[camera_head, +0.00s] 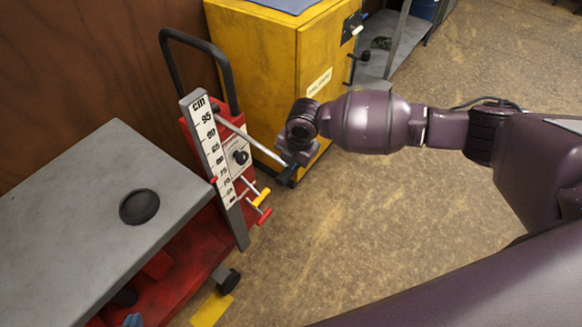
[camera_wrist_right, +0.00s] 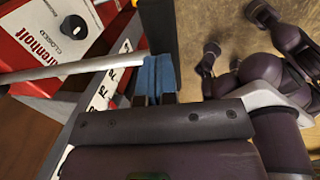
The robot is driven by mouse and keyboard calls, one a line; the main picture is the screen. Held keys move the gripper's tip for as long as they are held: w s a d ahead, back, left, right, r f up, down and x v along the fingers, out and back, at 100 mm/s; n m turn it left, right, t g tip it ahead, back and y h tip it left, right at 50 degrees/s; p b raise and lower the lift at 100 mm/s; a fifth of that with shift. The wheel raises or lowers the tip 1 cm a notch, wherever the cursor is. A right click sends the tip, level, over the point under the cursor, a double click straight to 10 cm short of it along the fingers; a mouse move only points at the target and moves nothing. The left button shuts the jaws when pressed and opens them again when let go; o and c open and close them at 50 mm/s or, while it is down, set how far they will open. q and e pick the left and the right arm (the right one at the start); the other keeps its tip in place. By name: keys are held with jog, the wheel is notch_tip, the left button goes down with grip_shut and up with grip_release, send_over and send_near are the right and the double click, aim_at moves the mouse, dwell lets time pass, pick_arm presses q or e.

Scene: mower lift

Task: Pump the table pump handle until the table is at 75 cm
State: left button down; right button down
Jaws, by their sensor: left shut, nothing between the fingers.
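The grey lift table (camera_head: 95,205) stands at the left. At its far right corner an upright cm scale (camera_head: 208,150) carries a small red pointer (camera_head: 213,181), roughly beside the 70 to 75 marks; I cannot read it exactly. The pump handle (camera_head: 242,137) is a metal rod reaching right and down from the red pump panel; the rod also shows in the right wrist view (camera_wrist_right: 75,70). My right gripper (camera_head: 288,168) is at its outer end, its blue fingers (camera_wrist_right: 157,78) closed around it. My left gripper (camera_head: 133,320) barely shows at the bottom edge, with blue tips together.
A black round disc (camera_head: 139,207) lies on the table top. A black push bar (camera_head: 198,45) rises behind the scale. A yellow cabinet (camera_head: 270,75) stands just behind the handle. Red and yellow levers (camera_head: 262,200) stick out below the panel. The floor to the right is open.

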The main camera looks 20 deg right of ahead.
jog(key=r, duration=0.3)
jog(key=s+d+r, duration=0.1)
jog(key=r, duration=0.1)
jog(key=shift+p, duration=0.35)
jog(key=shift+w, duration=0.1)
dwell(0.5)
